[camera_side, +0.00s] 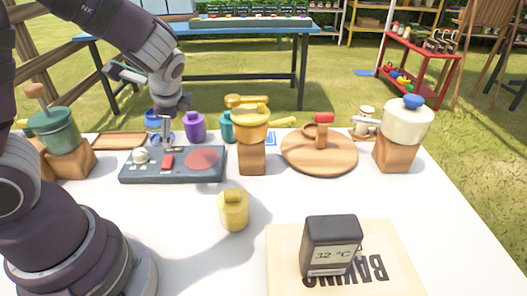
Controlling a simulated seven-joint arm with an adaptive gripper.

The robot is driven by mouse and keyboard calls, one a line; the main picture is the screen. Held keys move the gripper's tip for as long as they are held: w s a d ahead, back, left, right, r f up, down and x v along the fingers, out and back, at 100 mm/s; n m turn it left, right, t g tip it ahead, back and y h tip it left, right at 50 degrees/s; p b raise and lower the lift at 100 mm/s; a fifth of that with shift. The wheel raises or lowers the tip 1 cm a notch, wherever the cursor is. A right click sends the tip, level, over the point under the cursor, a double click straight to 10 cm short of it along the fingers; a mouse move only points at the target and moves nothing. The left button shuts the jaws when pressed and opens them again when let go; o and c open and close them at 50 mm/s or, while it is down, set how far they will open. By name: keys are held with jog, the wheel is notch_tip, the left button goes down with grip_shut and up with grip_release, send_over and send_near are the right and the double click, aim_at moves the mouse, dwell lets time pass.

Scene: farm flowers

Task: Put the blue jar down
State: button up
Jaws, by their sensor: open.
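The blue jar (152,116) stands at the back left of the white table, behind the grey control panel and left of a purple jar (194,126). My gripper (161,141) points down right in front of it in this view and hides much of it. The gripper is open. I cannot tell whether the fingers are around the jar or only in front of it, nor whether they touch it.
The control panel (213,177) lies just in front of the gripper. A teal jar (227,126), a yellow pot on a wooden block (251,158) and a round wooden board (320,160) stand to the right. A yellow jar (234,211) stands mid-table, with bare tabletop around it.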

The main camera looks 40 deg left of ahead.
jog(key=s+d+r+n+t+h, duration=0.1)
jog(key=s+d+r+n+h, duration=0.2)
jog(key=d, duration=0.3)
jog(key=s+d+r+n+t+h, duration=0.2)
jog(key=s+d+r+n+h, duration=0.1)
jog(key=d+r+n, duration=0.2)
jog(key=shift+s+d+n+h, duration=0.3)
jog(key=shift+s+d+h, duration=0.1)
dwell(0.4)
